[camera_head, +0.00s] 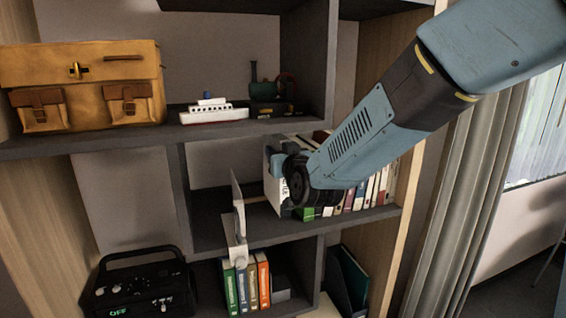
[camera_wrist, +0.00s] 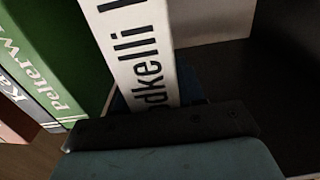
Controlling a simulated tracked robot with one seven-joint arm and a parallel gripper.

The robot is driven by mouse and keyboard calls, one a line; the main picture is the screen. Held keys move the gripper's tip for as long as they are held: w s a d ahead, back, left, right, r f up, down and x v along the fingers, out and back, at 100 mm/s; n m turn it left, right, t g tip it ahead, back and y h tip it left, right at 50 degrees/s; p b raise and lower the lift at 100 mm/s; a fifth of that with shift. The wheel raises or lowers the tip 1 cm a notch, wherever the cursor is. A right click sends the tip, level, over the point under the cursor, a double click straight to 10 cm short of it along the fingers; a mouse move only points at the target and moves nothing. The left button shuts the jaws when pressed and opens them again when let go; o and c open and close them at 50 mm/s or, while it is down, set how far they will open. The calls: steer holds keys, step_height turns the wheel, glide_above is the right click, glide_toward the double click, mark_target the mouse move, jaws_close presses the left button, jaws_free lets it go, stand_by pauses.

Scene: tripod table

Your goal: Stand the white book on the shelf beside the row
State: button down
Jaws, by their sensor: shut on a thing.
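The white book (camera_wrist: 135,50) with dark lettering on its spine is in my gripper (camera_wrist: 165,122) in the wrist view. A green book (camera_wrist: 62,55), the nearest of the row, is just left of it; I cannot tell whether they touch. In the head view the white book (camera_head: 273,186) shows in the middle compartment at the left end of the row of books (camera_head: 375,188), partly hidden by my wrist. It looks upright, close over the shelf board (camera_head: 262,232); contact underneath is hidden. My fingertips are hidden in the head view.
A thin pale upright panel (camera_head: 238,205) stands left of the white book, with some bare shelf between. Above are a toy ship (camera_head: 213,111) and a tan bag (camera_head: 85,75). Below are a black radio (camera_head: 140,285) and several upright books (camera_head: 246,284).

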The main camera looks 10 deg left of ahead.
steer(key=f, duration=0.1)
steer(key=w+f, duration=0.1)
steer(key=f, duration=0.1)
steer(key=shift+w+d+f, duration=0.15)
steer(key=shift+w+f, duration=0.05)
steer(key=shift+w, duration=0.1)
steer(key=shift+f, duration=0.1)
steer(key=c, duration=0.7)
jaws_free()
